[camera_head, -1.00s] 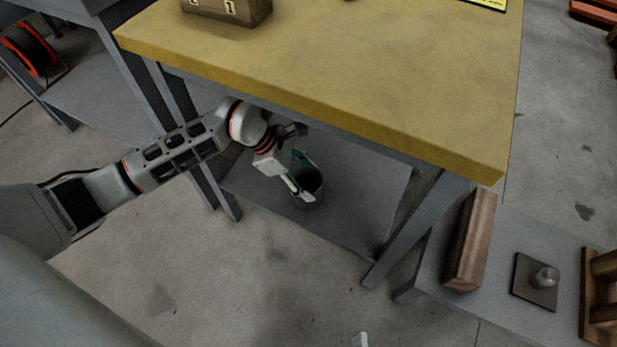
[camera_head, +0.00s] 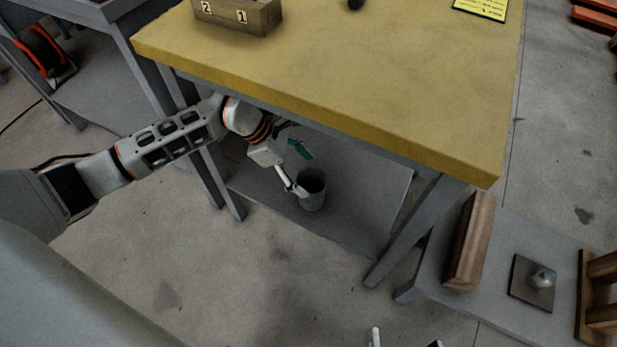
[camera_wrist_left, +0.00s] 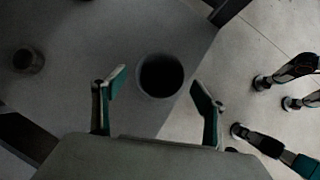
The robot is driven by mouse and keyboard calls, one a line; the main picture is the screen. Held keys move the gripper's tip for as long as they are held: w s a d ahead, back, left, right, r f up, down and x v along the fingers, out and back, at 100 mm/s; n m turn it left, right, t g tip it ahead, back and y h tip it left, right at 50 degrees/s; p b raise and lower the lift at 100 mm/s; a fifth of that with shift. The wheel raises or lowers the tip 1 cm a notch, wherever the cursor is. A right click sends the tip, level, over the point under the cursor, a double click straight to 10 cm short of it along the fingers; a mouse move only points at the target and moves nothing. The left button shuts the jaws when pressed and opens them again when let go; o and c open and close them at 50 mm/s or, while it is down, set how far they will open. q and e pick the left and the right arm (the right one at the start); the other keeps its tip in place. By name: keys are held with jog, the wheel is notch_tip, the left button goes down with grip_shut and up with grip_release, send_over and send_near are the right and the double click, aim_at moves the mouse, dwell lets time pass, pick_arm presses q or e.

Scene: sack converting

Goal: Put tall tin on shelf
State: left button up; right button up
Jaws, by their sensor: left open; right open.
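The tall tin (camera_head: 313,196) is a grey, open-topped cylinder standing upright on the grey lower shelf (camera_head: 350,222) under the yellow-topped table. My left gripper (camera_head: 299,168) is open beside and above the tin, reaching in under the table edge. In the left wrist view the tin's dark mouth (camera_wrist_left: 161,76) shows between and beyond the two spread fingertips (camera_wrist_left: 158,89), with gaps on both sides. My right gripper (camera_head: 406,342) shows only as two separate fingertips at the bottom edge of the head view; it is open, and the rest is out of frame.
The yellow tabletop (camera_head: 350,80) overhangs the shelf and carries a numbered wooden box (camera_head: 238,14). Table legs (camera_head: 405,232) stand on either side. A low grey bench (camera_head: 500,270) with a wooden block (camera_head: 468,240) is at right. A smaller round object (camera_wrist_left: 28,60) shows at left in the wrist view.

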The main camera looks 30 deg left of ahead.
pick_arm(q)
jog(key=v, duration=0.3)
jog(key=shift+r+p, duration=0.15)
jog(key=shift+p, duration=0.2)
pick_arm(e)
jog(key=shift+w+d+n, duration=0.2)
jog(key=shift+d+n, duration=0.5)
jog(key=shift+d, duration=0.25)
jog(key=shift+a, duration=0.1)
